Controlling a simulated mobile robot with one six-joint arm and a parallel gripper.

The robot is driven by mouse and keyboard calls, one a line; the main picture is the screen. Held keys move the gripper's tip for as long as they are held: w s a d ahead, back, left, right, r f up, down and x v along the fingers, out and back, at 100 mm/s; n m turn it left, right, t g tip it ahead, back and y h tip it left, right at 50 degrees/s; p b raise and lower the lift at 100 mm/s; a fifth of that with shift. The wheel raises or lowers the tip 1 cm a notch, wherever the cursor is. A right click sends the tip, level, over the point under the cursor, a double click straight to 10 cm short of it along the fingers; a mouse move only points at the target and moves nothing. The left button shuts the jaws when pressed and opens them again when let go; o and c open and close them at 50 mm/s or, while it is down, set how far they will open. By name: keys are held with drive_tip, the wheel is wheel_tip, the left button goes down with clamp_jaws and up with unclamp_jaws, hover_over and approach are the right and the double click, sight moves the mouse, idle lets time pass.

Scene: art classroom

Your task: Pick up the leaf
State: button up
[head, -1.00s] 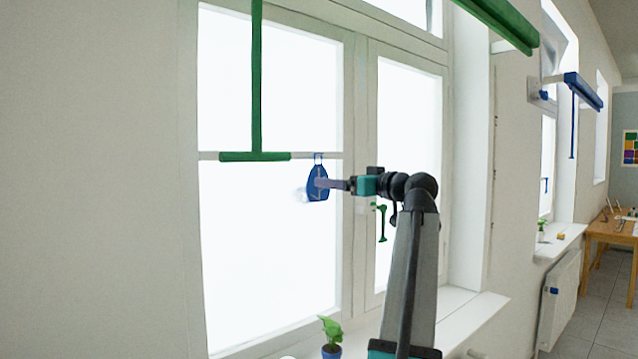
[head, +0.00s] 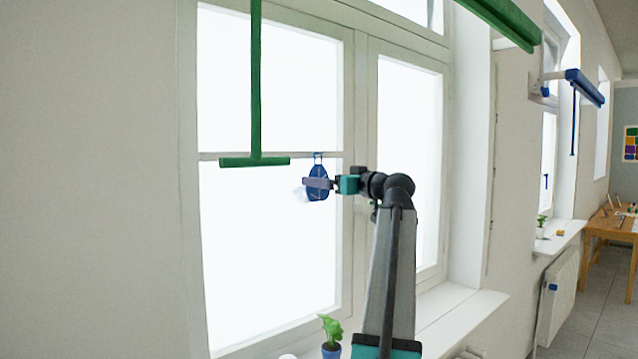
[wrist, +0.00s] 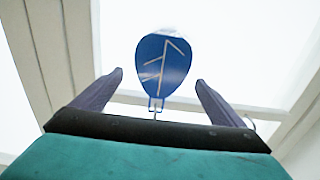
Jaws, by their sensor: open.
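The leaf (head: 317,171) is a flat blue oval with a light vein pattern. In the wrist view the leaf (wrist: 163,64) lies ahead, centred between the spread fingertips of my gripper (wrist: 159,77), with a gap on each side. The fingers are open and appear apart from it.
A green T-shaped hanging piece (head: 255,161) is at the rod, left of the leaf. A potted plant (head: 331,329) stands on the sill below. A wooden table (head: 615,227) is far right.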

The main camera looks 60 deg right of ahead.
drive_tip(key=shift+p+x, duration=0.8)
drive_tip(key=shift+x, duration=1.3)
drive_tip(key=shift+a, duration=0.1)
drive_tip(key=shift+c, duration=0.4)
drive_tip(key=c, duration=1)
